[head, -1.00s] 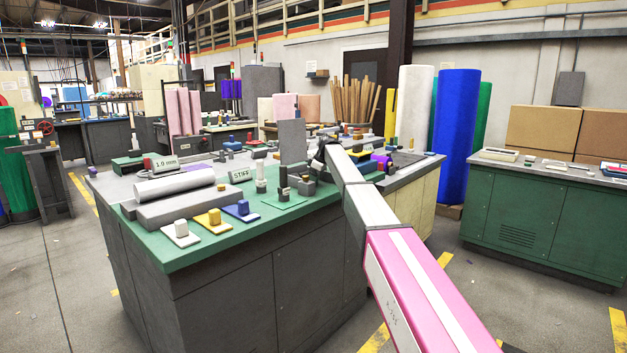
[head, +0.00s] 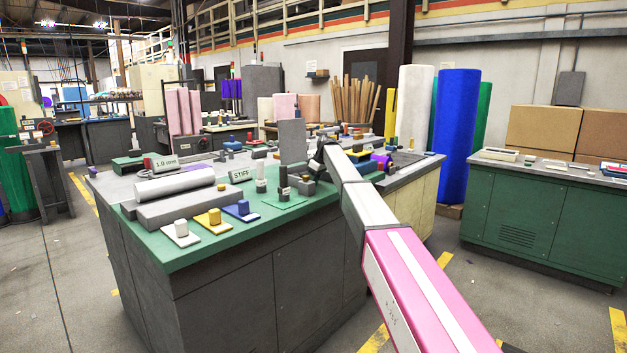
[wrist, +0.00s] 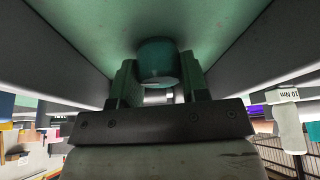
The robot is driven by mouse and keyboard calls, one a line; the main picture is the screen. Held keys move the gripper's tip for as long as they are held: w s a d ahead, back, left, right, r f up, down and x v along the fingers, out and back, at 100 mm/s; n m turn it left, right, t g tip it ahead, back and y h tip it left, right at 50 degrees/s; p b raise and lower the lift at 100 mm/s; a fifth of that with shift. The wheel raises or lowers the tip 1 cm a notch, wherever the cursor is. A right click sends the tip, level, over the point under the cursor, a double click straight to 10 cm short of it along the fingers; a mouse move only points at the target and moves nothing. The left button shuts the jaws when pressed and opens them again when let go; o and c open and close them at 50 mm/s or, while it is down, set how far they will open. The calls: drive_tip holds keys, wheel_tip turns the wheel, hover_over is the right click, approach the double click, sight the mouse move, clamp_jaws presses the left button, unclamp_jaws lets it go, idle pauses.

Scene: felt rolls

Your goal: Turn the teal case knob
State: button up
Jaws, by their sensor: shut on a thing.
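In the wrist view, the teal case knob (wrist: 158,58) is a short round knob standing out from a green-teal surface (wrist: 215,25). My gripper (wrist: 158,80) has one finger on each side of the knob and is shut on it. In the head view, my arm reaches over the green-topped bench, and its dark wrist (head: 318,157) is beside an upright grey panel (head: 291,141). The knob and my fingertips cannot be made out in the head view. How far the knob is turned cannot be told.
The green-topped bench (head: 180,255) carries a white roll (head: 174,185) on a grey block, small knobbed plates and a STIFF sign (head: 242,175). Small posts and blocks stand close to my wrist. A blue roll (head: 456,135) stands behind to the right. Open floor lies at left.

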drive_tip(key=shift+m+t+h, duration=0.5)
drive_tip(key=shift+m+t, duration=0.2)
drive_tip(key=shift+m, duration=1.4)
drive_tip(key=o, duration=0.9)
drive_tip(key=shift+o, duration=0.2)
drive_tip(key=v, duration=1.1)
drive_tip(key=shift+f, duration=0.1)
